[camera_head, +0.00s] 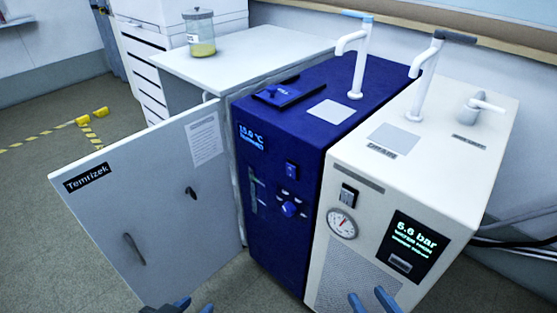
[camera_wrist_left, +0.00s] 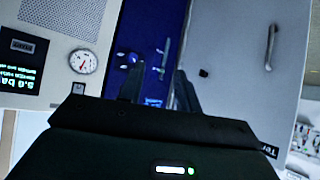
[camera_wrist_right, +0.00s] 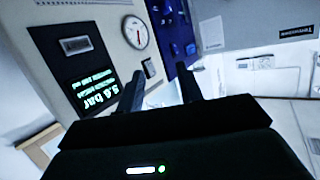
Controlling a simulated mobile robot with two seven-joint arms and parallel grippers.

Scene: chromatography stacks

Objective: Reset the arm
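My left gripper (camera_head: 186,305) shows at the bottom edge of the head view, in front of the blue unit and the grey door. Its two fingers stand apart with nothing between them in the left wrist view (camera_wrist_left: 160,88). My right gripper (camera_head: 374,300) shows at the bottom of the head view, in front of the white unit. Its fingers are also apart and empty in the right wrist view (camera_wrist_right: 160,92). Neither gripper appears to touch anything. Most of both arms is out of the head view.
A blue unit (camera_head: 270,230) and a white unit (camera_head: 400,180) with a 5.6 bar display (camera_head: 413,245) stand side by side. A grey door (camera_head: 150,210) labelled Temrizek stands open at left. A jar (camera_head: 201,35) sits on a white top.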

